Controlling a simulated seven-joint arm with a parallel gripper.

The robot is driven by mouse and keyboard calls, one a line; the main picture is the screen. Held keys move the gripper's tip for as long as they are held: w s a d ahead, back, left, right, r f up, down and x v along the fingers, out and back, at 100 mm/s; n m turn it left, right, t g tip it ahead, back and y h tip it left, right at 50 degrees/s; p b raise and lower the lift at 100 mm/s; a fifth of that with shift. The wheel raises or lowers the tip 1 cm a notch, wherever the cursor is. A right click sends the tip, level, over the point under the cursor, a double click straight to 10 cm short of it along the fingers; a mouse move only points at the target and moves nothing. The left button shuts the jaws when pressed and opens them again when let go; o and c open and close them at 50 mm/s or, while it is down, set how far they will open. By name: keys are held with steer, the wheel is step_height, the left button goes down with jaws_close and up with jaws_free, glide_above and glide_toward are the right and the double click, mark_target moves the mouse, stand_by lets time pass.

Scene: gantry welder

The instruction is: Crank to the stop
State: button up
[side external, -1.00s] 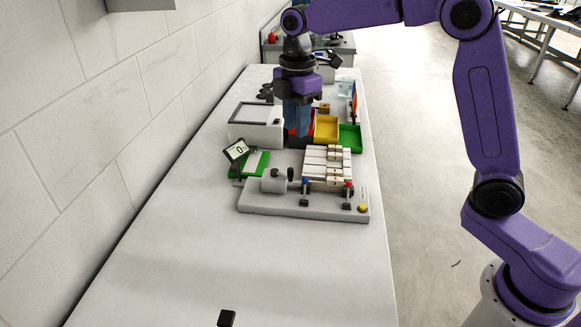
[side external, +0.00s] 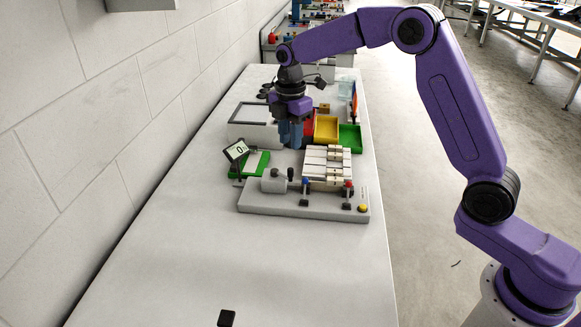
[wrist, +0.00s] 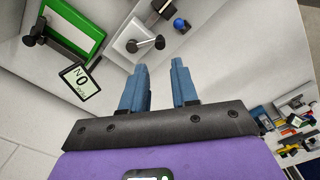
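A grey fixture plate (side external: 270,209) lies on the table, with a grey block (side external: 271,184) at its left. A crank (side external: 291,174) with a dark knob is on this block; it also shows in the wrist view (wrist: 146,44), beyond my fingertips. My gripper (side external: 291,146) points down with blue fingers behind the crank in the side view. In the wrist view my gripper (wrist: 160,63) is open, with a clear gap and nothing between the fingers. A small display (side external: 236,151) reading 0 stands left of the block; it also shows in the wrist view (wrist: 80,83).
White slats (side external: 327,165) and blue (side external: 305,184) and red (side external: 347,187) knobs sit on the plate near a yellow button (side external: 362,208). Yellow (side external: 326,129) and green (side external: 350,138) bins and a white framed box (side external: 254,124) stand behind. The table's front is mostly clear.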

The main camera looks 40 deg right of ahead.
mark_target(290, 169)
step_height(290, 169, down, 10)
steer(key=shift+r, duration=0.2)
jaws_close()
